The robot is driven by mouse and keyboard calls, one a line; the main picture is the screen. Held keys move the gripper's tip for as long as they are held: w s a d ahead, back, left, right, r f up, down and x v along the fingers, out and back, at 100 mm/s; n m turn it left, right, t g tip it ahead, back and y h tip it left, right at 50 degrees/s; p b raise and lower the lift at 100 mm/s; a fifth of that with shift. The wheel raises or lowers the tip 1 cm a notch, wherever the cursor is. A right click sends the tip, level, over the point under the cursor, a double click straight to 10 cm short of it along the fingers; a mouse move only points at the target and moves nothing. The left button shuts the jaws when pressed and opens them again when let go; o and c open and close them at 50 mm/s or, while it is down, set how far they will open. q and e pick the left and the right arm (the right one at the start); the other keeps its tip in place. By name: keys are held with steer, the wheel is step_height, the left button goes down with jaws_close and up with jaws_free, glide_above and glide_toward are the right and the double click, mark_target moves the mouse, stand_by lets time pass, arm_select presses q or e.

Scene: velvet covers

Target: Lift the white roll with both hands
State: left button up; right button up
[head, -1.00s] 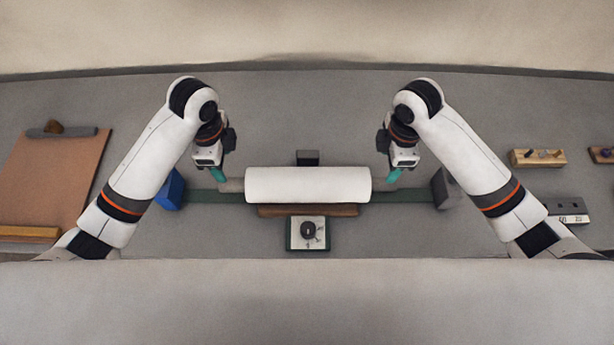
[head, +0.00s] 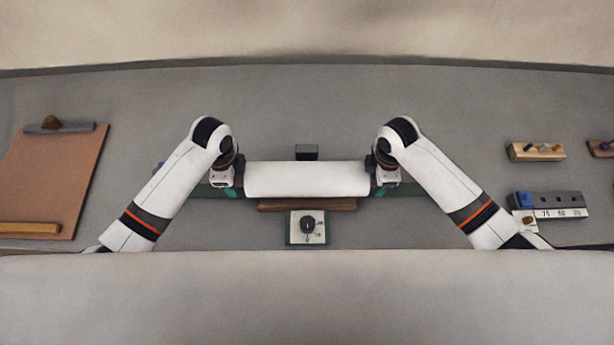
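The white roll (head: 307,180) lies horizontally in the middle of the table, across a wooden strip (head: 330,205) at its front edge. My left gripper (head: 231,191) is at the roll's left end and my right gripper (head: 380,190) is at its right end. Both point down, with only bits of their teal fingertips showing. The grey end pieces of the roll are hidden behind the grippers, so I cannot tell whether the fingers are closed on them.
A small dark block (head: 306,152) stands behind the roll and a green-edged box with a dark knob (head: 307,227) sits in front. A brown clipboard (head: 48,180) lies at far left. Wooden and grey blocks (head: 537,152) (head: 558,203) are at right.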

arm_select(q)
steer(key=shift+f, duration=0.1)
arm_select(e)
steer(key=shift+f, duration=0.15)
arm_select(q)
steer(key=shift+c, duration=0.2)
arm_select(e)
steer(key=shift+c, duration=0.2)
arm_select(q)
steer(key=c, duration=1.2)
arm_select(e)
steer(key=c, duration=1.2)
arm_select(q)
jaws_close()
arm_select(e)
jaws_close()
